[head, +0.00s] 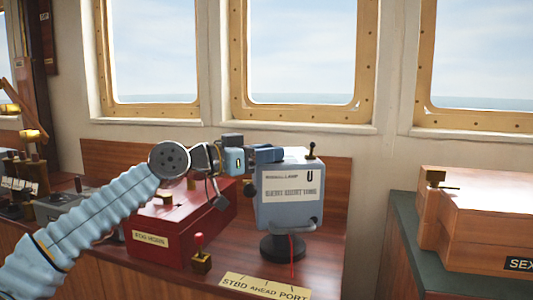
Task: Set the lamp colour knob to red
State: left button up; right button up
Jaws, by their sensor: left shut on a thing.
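The signal lamp (290,209) is a blue-grey box on a round black foot, with white label strips on its front. The smaller lettering is not readable. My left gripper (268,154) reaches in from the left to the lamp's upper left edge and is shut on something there. By its place this looks like the lamp colour knob, but the fingers hide it and its setting cannot be read. A small dark knob (250,189) sticks out of the lamp's left side. My right gripper is not in view.
A red box (180,222) stands left of the lamp, partly behind my left arm. A small red-tipped lever (199,253) and a "STBD AHEAD PORT" plate (264,288) are in front. A wooden sextant case (490,215) stands at right. Windows line the wall behind.

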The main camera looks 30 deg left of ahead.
pick_arm(q)
jog(key=o, duration=1.1)
jog(key=shift+c, duration=0.2)
jog(key=shift+s+a+f, duration=0.1)
jog(key=shift+s+a, duration=0.1)
jog(key=shift+s, duration=0.1)
jog(key=b+v, duration=0.2)
jog(key=v, duration=1.1)
jog(key=shift+b, duration=0.35)
jog(key=shift+s+d, duration=0.1)
